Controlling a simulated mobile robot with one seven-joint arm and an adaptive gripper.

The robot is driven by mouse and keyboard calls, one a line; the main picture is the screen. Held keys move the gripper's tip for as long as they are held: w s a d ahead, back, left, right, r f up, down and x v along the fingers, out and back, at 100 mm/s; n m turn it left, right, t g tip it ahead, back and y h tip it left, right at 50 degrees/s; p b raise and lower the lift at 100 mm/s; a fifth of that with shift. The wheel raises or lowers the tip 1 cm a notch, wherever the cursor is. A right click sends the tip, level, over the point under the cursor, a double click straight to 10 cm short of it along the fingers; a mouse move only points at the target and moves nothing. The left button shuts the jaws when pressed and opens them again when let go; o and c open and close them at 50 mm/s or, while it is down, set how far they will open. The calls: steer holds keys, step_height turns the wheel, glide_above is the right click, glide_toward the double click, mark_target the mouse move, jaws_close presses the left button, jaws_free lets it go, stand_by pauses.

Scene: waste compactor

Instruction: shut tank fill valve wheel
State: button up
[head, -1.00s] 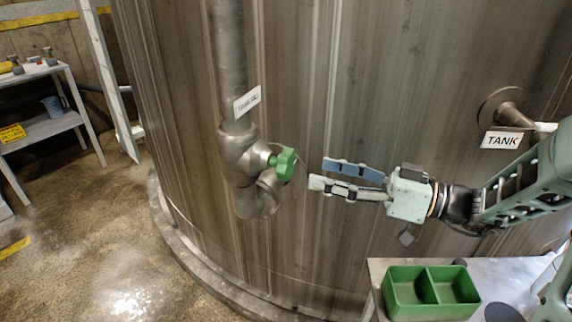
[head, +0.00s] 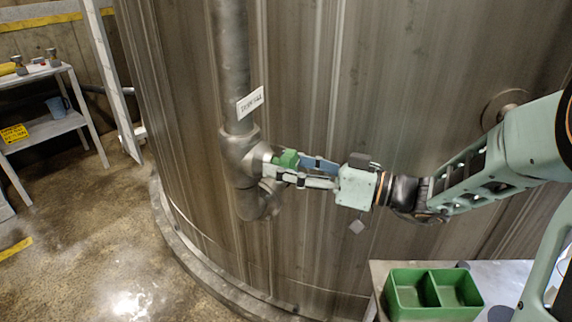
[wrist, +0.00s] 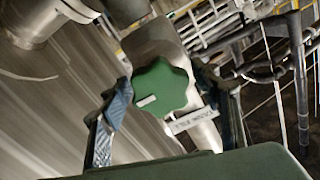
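The green tank fill valve wheel (head: 287,158) sits on the grey valve body (head: 240,152) of a vertical pipe against the tank. A white tag (head: 250,102) hangs above it, apparently reading TANK FILL. My gripper (head: 282,168) is at the wheel, with its fingers on either side. In the wrist view, the lobed wheel (wrist: 160,88) faces me between the fingers of my gripper (wrist: 170,105). The left finger's blue pad is close to the wheel's edge; I cannot tell if it touches. A gap shows between the wheel and the right finger.
The curved metal tank (head: 370,80) stands right behind the valve. A green two-compartment box (head: 433,312) stands on a table at the lower right. A shelf (head: 45,128) is at the far left. The floor (head: 110,240) left of the tank is clear.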

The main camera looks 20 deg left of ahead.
steer(key=c, duration=0.9)
